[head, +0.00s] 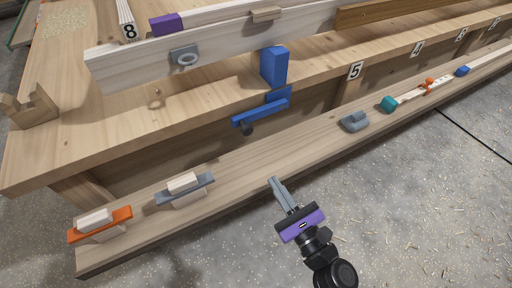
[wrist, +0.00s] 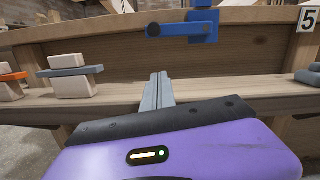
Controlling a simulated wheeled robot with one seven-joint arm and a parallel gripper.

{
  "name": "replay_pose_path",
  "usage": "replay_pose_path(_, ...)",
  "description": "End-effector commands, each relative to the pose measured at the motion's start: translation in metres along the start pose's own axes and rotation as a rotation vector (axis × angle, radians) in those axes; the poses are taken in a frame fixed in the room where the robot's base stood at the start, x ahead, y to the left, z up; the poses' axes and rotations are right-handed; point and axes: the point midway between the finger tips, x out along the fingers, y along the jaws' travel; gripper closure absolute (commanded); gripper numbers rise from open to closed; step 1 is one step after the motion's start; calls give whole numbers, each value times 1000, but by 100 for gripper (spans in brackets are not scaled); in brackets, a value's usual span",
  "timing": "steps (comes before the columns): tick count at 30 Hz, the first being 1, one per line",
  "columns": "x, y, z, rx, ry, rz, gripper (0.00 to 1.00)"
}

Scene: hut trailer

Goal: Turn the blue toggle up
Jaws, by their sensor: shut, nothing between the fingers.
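The blue toggle (head: 262,112) is a blue bar with a dark round knob at its lower left, fixed to the front of the wooden bench below a blue block (head: 274,64). The bar lies roughly level, its left end slightly lower in the head view. In the wrist view the blue toggle (wrist: 180,28) is at top centre, with its knob toward the left. My gripper (head: 274,181) is shut and empty, over the front plank. In the wrist view my gripper (wrist: 157,80) points toward the bench, below the toggle and apart from it.
A grey piece with a pale block (head: 184,188) and an orange one (head: 100,224) stand on the front plank (head: 140,240) at left. The plank before the toggle is clear.

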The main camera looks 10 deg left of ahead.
Motion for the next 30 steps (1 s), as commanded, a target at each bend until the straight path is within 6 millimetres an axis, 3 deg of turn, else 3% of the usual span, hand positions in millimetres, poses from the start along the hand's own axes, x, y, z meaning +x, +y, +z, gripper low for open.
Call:
replay_pose_path(7,21,0,0,0,-2,1,100)
replay_pose_path(20,103,0,0,1,-2,1,100)
replay_pose_path(21,104,-1,13,1,-3,1,100)
replay_pose_path(24,107,0,27,2,-2,0,100)
replay_pose_path(30,110,0,39,1,-1,0,100)
